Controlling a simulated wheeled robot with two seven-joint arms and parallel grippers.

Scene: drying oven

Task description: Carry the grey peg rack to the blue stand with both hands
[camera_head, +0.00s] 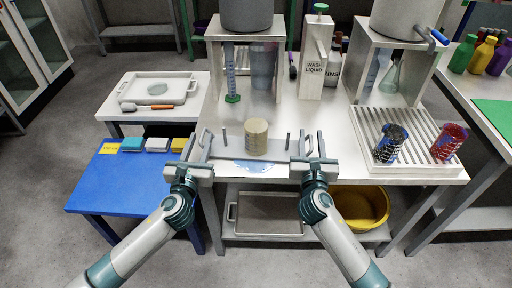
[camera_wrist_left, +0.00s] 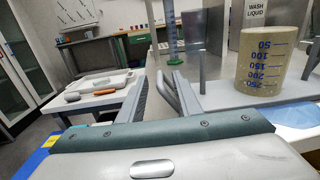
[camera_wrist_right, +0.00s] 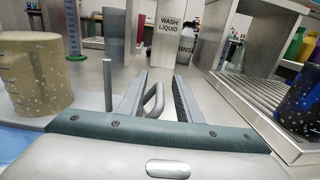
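The grey peg rack (camera_head: 228,151) lies on the front of the central table, with upright pegs and a handle at each end. A beige graduated beaker (camera_head: 256,136) stands on its middle. My left gripper (camera_head: 197,146) is at the rack's left end, open, with the handle (camera_wrist_left: 167,92) between its spread fingers. My right gripper (camera_head: 311,148) is at the right end, open, with the other handle (camera_wrist_right: 155,100) between its fingers and a gap beside it. The blue stand (camera_head: 112,186) is lower, at the left; sponges lie along its back edge.
A white tray (camera_head: 190,92) with a brush stands on a side table behind the blue stand. A wash-liquid box (camera_head: 314,70) and metal stands are behind the rack. A ribbed drainer (camera_head: 418,166) with two cups is at right. The blue stand's front is clear.

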